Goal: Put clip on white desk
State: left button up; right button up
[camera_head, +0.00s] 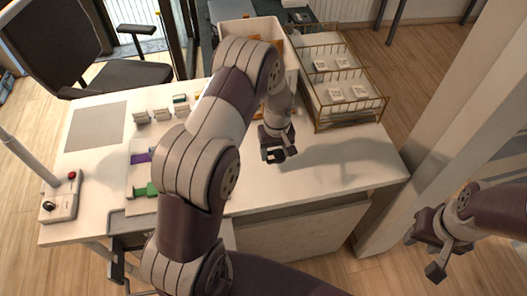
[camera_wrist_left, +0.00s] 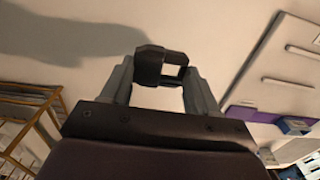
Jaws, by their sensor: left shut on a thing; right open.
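My left gripper (camera_head: 277,151) is above the right part of the white desk (camera_head: 350,165) in the head view. It is shut on a small black clip (camera_head: 276,156). In the left wrist view the clip (camera_wrist_left: 150,66) sits between the fingertips of my left gripper (camera_wrist_left: 160,78), with a rectangular opening on its right side. The pale desk top (camera_wrist_left: 215,30) lies behind it; I cannot tell the exact gap between clip and desk. My right gripper (camera_head: 440,243) is open and empty, off the desk at the lower right.
A gold wire rack (camera_head: 345,118) with white packets stands at the desk's back right, beside a white bin (camera_head: 250,28). A white board with a purple piece (camera_head: 140,157) and a green piece (camera_head: 146,190) lies on the left, partly behind my arm. Desk right of my left gripper is clear.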

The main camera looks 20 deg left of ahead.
aim_at(270, 156)
pick_arm(q)
jog(key=shift+w+a+f, duration=0.3)
jog(key=shift+a+f, duration=0.45)
jog(key=shift+a, duration=0.15)
notch_tip(270, 156, down, 3)
jog(key=shift+r+p, duration=0.1)
jog(key=shift+p, duration=0.3)
jog(key=shift+f, duration=0.5)
